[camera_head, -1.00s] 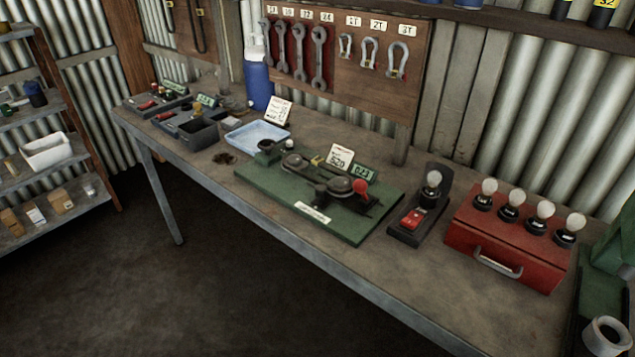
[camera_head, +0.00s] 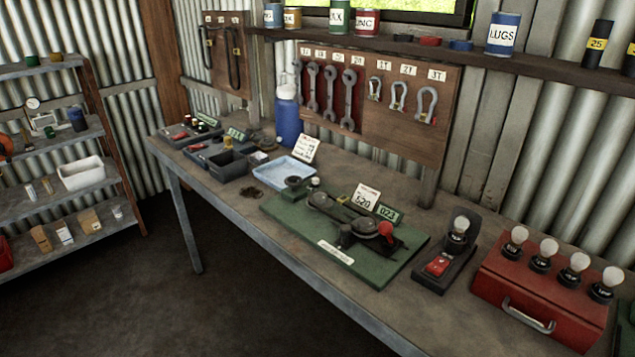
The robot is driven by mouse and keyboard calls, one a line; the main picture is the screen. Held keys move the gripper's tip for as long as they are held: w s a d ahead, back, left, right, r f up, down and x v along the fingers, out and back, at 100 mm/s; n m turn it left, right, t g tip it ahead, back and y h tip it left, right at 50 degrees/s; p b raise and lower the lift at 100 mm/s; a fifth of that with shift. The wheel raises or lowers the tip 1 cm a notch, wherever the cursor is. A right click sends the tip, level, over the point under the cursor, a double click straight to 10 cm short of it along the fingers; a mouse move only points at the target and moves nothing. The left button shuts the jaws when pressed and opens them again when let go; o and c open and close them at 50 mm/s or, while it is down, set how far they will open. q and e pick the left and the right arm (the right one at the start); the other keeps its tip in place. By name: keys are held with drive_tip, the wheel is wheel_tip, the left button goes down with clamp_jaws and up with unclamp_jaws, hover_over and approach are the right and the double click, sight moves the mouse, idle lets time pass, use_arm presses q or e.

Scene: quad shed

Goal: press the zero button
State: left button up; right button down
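No button marked zero can be read at this size. Candidates are on the bench (camera_head: 300,271). A green board (camera_head: 310,221) carries a dark device with round discs (camera_head: 363,227), a red knob (camera_head: 386,230), a white card reading about 520 (camera_head: 366,197) and a small green display (camera_head: 387,212). At the bench's far left end, two dark units stand with small green displays; one display (camera_head: 238,134) is near a grey open bin (camera_head: 230,165), the other (camera_head: 206,120) further back. Their small red and dark parts are too small to tell apart. Neither gripper is in view.
A red box with bulbs (camera_head: 540,300) and a bulb stand with a red switch (camera_head: 438,265) occupy the bench's right. A blue tray (camera_head: 284,172) and blue bottle (camera_head: 287,122) stand behind. Shelving (camera_head: 95,205) is at left. The floor before the bench is clear.

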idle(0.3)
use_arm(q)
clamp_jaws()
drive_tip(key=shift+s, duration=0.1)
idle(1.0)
